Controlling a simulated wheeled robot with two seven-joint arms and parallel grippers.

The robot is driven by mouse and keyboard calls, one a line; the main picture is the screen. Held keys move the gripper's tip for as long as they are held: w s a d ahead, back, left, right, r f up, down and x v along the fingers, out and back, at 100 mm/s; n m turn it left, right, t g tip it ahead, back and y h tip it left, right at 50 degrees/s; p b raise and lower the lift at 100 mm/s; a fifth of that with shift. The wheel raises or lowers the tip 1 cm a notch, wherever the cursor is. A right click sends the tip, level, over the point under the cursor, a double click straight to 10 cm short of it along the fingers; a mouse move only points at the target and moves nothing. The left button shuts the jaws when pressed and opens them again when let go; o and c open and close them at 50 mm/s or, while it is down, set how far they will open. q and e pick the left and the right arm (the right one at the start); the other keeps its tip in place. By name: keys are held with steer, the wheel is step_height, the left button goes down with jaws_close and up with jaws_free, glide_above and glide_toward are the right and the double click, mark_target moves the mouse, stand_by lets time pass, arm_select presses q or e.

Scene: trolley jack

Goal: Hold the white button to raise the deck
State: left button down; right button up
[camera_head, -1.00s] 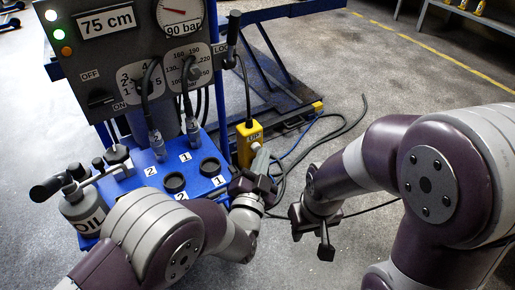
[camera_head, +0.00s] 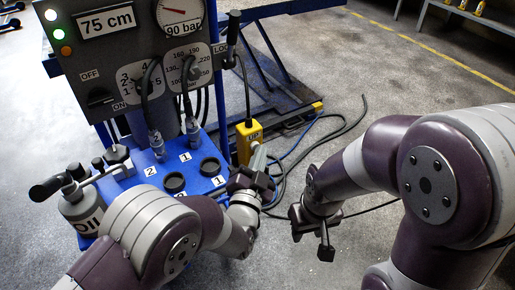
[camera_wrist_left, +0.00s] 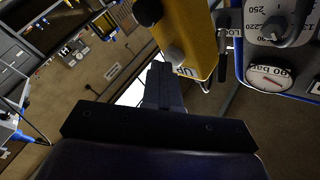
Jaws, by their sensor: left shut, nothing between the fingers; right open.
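The yellow pendant (camera_head: 249,147) labelled UP hangs on a black cable beside the blue console. The left wrist view shows the pendant (camera_wrist_left: 190,30) close up, with a pale button (camera_wrist_left: 175,55) near the UP label and a black button (camera_wrist_left: 147,11) further along. My left gripper (camera_head: 259,157) is shut and empty, its tips at the pendant's lower right. In the wrist view its fingers (camera_wrist_left: 160,82) point towards the pale button; I cannot tell whether they touch it. My right gripper (camera_head: 312,234) is open and empty over the floor. The blue deck frame (camera_head: 300,9) shows partly behind.
The console panel (camera_head: 130,55) reads 75 cm, with a gauge marked 90 bar. A blue tray (camera_head: 205,183) with numbered sockets and an oil can (camera_head: 85,215) stand left of the pendant. Loose cables (camera_head: 345,128) lie on the floor. The floor at right is largely clear.

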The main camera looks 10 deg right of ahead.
stand_by(0.8)
arm_select(q)
steer(key=shift+s+d, duration=0.3)
steer(key=shift+s, duration=0.65)
steer(key=s, duration=0.1)
steer(key=s+d+p, duration=0.1)
steer(key=s, duration=0.2)
steer(key=shift+s+d, duration=0.35)
stand_by(1.2)
